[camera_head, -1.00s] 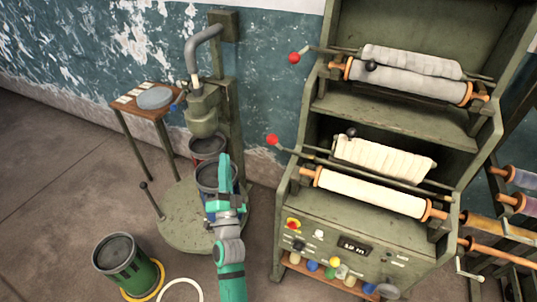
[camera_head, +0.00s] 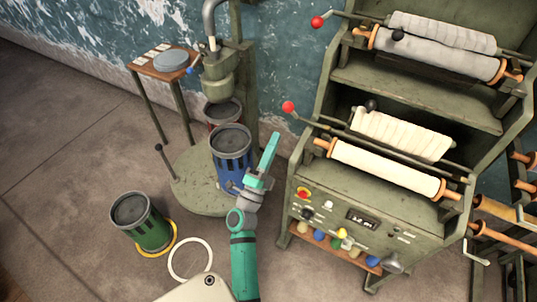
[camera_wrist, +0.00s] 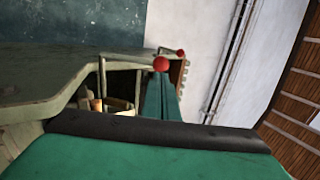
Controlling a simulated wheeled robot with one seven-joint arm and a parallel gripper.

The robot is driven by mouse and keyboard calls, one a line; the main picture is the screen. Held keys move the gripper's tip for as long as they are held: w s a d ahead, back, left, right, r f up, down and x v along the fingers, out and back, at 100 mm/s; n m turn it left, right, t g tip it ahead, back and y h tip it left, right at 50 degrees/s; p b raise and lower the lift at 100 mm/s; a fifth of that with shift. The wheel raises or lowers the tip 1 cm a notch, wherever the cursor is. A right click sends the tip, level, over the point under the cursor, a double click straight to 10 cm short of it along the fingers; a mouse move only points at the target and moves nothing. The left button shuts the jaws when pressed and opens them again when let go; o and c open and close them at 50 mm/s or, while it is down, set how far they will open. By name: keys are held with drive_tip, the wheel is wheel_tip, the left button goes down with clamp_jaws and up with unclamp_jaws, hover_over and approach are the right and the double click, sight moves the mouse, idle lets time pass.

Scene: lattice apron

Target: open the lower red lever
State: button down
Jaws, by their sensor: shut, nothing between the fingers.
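The lower red lever (camera_head: 288,107) is a thin rod with a red ball knob, sticking out to the left of the machine's lower roller shelf. A larger, nearer red ball, which seems to be its knob, shows in the wrist view (camera_wrist: 161,64), just past my fingers. My gripper (camera_head: 275,138) is turquoise, shut and empty. It points up in the head view, its tip below and slightly left of the lower knob, with a gap between them in that picture. The upper red lever (camera_head: 317,22) has a similar knob higher up.
The olive machine (camera_head: 340,190) has cloth rollers and a control panel on the right. A drum-mixer stand with a blue bucket (camera_head: 232,145) is left of my arm.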

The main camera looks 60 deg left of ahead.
drive_tip(key=x, duration=0.6)
drive_tip(key=shift+w+r, duration=0.25)
drive_tip(key=shift+a, duration=0.1)
